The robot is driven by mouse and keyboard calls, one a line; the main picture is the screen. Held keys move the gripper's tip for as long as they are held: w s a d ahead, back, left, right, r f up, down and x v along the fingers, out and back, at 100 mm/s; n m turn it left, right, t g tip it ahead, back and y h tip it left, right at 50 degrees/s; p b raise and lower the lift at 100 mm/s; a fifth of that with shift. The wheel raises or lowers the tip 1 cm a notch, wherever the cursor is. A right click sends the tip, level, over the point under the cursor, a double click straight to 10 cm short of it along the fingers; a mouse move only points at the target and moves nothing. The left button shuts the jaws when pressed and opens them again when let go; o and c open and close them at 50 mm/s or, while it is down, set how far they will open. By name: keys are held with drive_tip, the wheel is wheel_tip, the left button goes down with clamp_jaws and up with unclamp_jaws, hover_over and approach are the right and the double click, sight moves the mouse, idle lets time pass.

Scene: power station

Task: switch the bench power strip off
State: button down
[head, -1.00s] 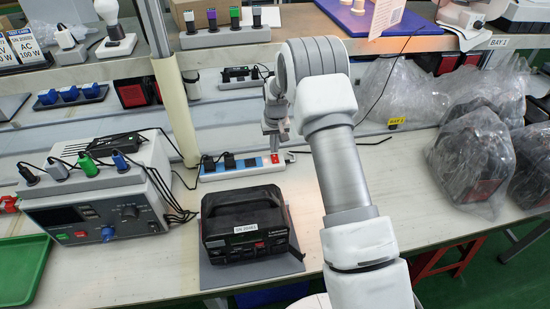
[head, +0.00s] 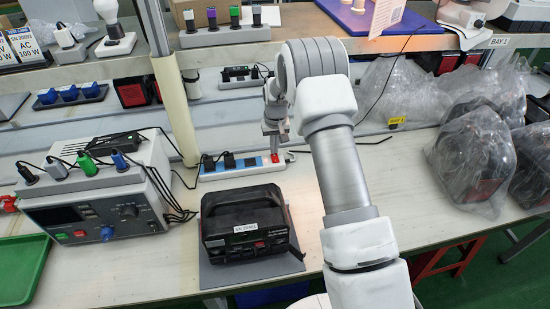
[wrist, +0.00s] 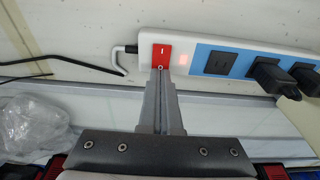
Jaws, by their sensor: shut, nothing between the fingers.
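The bench power strip (head: 230,171), white with a blue top face, lies on the bench behind a black device. In the wrist view the strip (wrist: 212,43) runs across the top, with a red rocker switch (wrist: 162,52) marked I and O at its left end. A small light (wrist: 183,59) beside the switch glows orange-pink. My gripper (wrist: 161,74) is shut and empty, its fingertips at the O end of the switch; I cannot tell whether they touch it. In the head view my gripper (head: 274,150) points down at the strip's right end.
Black plugs (wrist: 268,75) sit in the strip's sockets. The black boxy device (head: 247,223) stands in front of the strip. A grey bench instrument (head: 100,205) with cables is at left. Plastic-wrapped items (head: 470,155) are at right. A shelf post (head: 175,105) rises behind.

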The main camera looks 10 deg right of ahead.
drive_tip(key=shift+f+b, duration=0.4)
drive_tip(key=shift+f, duration=0.25)
drive_tip(key=shift+r+p, duration=1.75)
drive_tip(key=shift+r, duration=1.8)
wheel_tip(320, 180, up, 14)
drive_tip(key=t, duration=0.1)
hover_over(274, 156)
drive_tip(key=s, duration=0.6)
drive_tip(key=s+r, duration=0.9)
drive_tip(key=r, duration=0.1)
drive_tip(key=s+r+t, duration=0.2)
drive_tip(key=s+r, duration=0.1)
drive_tip(key=s, duration=2.1)
drive_tip(key=shift+r+t, duration=0.15)
drive_tip(key=shift+t, duration=0.25)
